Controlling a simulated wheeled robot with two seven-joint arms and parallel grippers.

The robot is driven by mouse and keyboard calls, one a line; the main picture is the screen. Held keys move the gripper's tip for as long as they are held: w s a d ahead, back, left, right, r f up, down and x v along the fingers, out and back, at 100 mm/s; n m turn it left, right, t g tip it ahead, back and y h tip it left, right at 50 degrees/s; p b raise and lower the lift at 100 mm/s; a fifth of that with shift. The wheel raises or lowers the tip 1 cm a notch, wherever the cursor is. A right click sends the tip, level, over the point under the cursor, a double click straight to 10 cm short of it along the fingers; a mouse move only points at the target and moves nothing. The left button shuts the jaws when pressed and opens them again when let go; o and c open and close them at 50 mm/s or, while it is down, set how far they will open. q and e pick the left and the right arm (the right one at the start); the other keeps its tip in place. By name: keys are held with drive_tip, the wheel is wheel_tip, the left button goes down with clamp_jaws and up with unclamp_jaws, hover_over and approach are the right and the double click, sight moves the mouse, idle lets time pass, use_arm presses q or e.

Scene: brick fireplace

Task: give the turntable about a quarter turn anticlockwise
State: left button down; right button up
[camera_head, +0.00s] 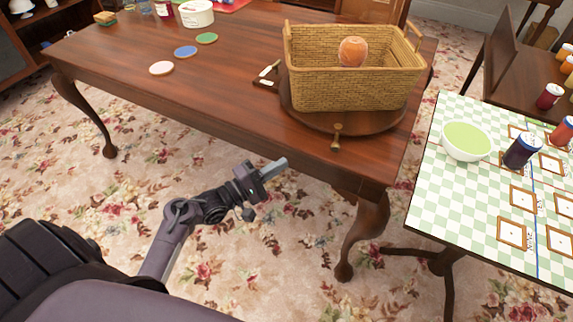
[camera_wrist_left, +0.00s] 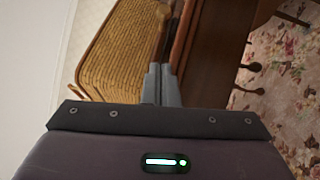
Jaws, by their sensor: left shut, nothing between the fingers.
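The turntable (camera_head: 350,122) is a round dark wooden disc on the near right part of the wooden table. A small brass knob (camera_head: 336,136) stands at its front rim. A rectangular wicker basket (camera_head: 345,88) sits on it with an orange round fruit (camera_head: 353,51) inside. My left gripper (camera_head: 284,163) is shut and empty, in front of the table's near edge, left of the knob and apart from it. In the left wrist view its fingers (camera_wrist_left: 162,84) point toward the table edge, with the basket (camera_wrist_left: 128,45) to the left. My right gripper is not in view.
The wooden table (camera_head: 235,80) holds several coloured discs, a white tub (camera_head: 196,14) and small items at the back left. A checkered side table (camera_head: 490,190) with a green bowl (camera_head: 468,140) and jars stands at the right. Floral carpet lies in front.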

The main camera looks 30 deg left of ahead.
sight(315, 152)
use_arm(q)
drive_tip(key=x, duration=0.7)
drive_tip(key=shift+w+d+r, duration=0.1)
drive_tip(key=shift+w+d, duration=0.1)
drive_tip(key=shift+w, duration=0.05)
drive_tip(key=d, duration=0.2)
drive_tip(key=w+d, duration=0.1)
drive_tip(key=shift+r, duration=0.3)
drive_tip(key=shift+d+r, duration=0.1)
drive_tip(key=shift+d, duration=0.35)
drive_tip(key=shift+w, duration=0.1)
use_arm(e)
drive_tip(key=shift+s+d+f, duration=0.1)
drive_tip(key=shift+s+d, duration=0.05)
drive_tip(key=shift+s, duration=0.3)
